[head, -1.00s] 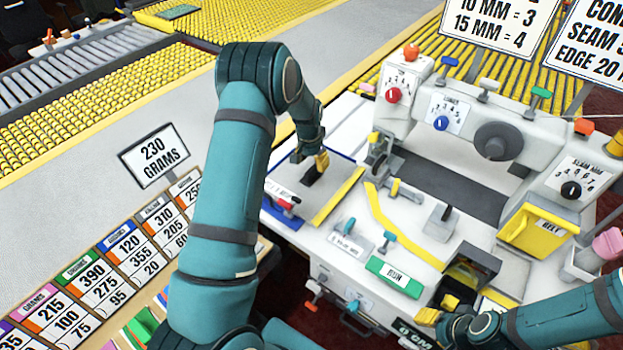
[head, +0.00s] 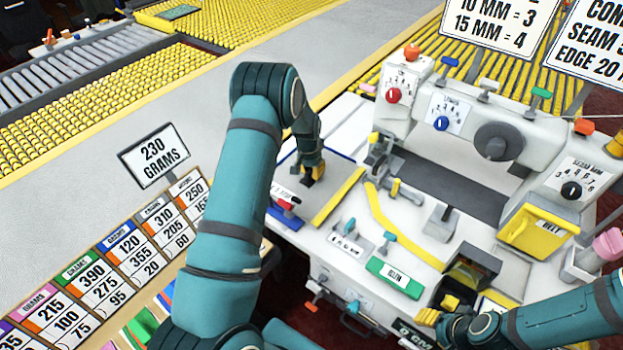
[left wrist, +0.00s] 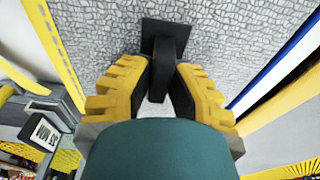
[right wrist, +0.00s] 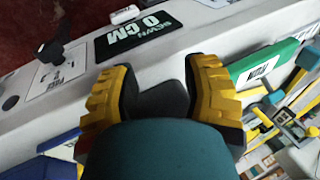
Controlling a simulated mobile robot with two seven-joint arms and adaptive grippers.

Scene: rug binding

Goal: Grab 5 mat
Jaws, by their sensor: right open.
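My left gripper (head: 313,172) is low over the pad at the left end of the white machine. In the left wrist view its fingers (left wrist: 165,85) are close against both sides of a black upright handle (left wrist: 172,50) and look shut on it. The handle stands on a black square plate on a grey textured sheet (left wrist: 100,35), which may be a mat. I read no 5 on it.
The machine's yellow guide strip (head: 400,230), green button (head: 394,278) and yellow belt box (head: 536,232) are right of my left gripper. Numbered sample cards (head: 98,285) and a 230 grams sign (head: 154,155) stand at left.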

